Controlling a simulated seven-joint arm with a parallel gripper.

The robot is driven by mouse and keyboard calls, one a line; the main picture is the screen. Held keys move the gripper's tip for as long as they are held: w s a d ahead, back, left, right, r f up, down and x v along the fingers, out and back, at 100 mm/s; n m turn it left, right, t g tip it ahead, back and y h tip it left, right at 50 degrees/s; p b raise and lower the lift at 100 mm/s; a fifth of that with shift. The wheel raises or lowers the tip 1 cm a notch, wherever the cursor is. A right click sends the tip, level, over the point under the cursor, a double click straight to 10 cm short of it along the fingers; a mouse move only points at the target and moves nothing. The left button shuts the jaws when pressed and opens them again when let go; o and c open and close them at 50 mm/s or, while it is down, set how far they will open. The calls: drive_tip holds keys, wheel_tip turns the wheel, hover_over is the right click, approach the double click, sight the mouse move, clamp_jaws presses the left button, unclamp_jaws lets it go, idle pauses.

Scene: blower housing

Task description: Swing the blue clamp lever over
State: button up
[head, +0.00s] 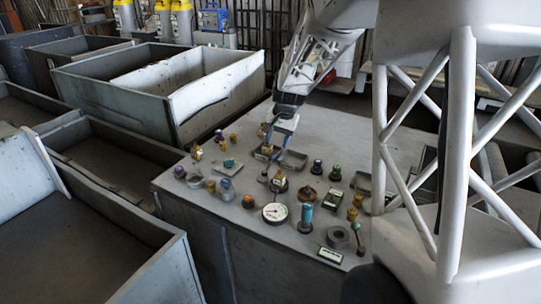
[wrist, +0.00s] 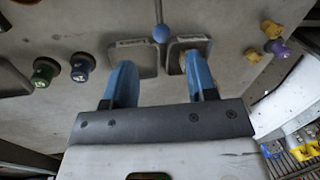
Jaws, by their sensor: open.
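In the head view my gripper (head: 273,145) reaches down over the far part of the grey panel top (head: 235,270). I cannot make out the blue knob there.
In the wrist view, a labelled rectangular frame (wrist: 148,71) stands left of the knob and another (wrist: 206,44) right. Green (wrist: 44,72) and blue-purple (wrist: 82,66) knobs sit further left. In the head view, a round gauge (head: 275,213) and teal cylinder (head: 306,217) stand nearer the front edge.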

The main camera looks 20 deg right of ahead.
sight(273, 156)
drive_tip(key=shift+w+d+f, duration=0.15)
drive_tip(key=shift+w+f, duration=0.1)
drive_tip(key=shift+w, duration=0.1)
drive_tip(key=shift+f, duration=0.1)
drive_tip(key=shift+w+a+f, duration=0.15)
drive_tip(key=shift+a+f, duration=0.05)
drive_tip(key=shift+f, duration=1.05)
drive_tip(key=shift+w+a+f, duration=0.1)
drive_tip(key=shift+a+f, duration=0.15)
drive_tip(key=shift+f, duration=0.95)
drive_tip(key=shift+w+a+f, duration=0.15)
drive_tip(key=shift+a+f, duration=0.05)
drive_tip(key=shift+f, duration=1.05)
clamp_jaws()
